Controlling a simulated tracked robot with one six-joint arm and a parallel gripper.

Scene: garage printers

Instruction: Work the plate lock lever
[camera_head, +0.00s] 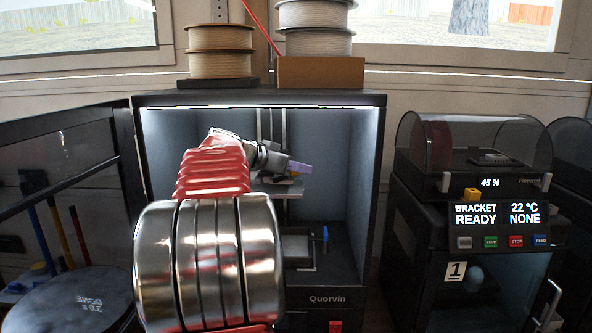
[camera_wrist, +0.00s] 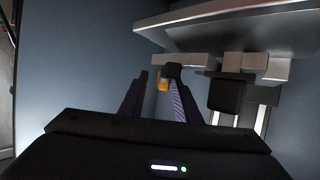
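My gripper (camera_head: 300,168) reaches into the open printer, beside the pale plate (camera_head: 285,187). In the wrist view its two dark fingers (camera_wrist: 160,98) stand apart. A small dark piece with an orange end (camera_wrist: 163,83), which looks like the lock lever, shows between the fingers, under the edge of the grey plate (camera_wrist: 225,32). I cannot tell whether either finger touches it. This piece is not clear in the head view, where my arm covers part of the printer. The far ends of the fingers are dark and hard to make out.
The printer housing (camera_head: 376,190) has walls on both sides of my arm. A blue upright handle (camera_head: 325,234) stands lower inside it. In the wrist view a black block (camera_wrist: 226,95) hangs right of the fingers. A second printer (camera_head: 470,150) stands at right; its screen (camera_head: 495,214) reads "BRACKET READY".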

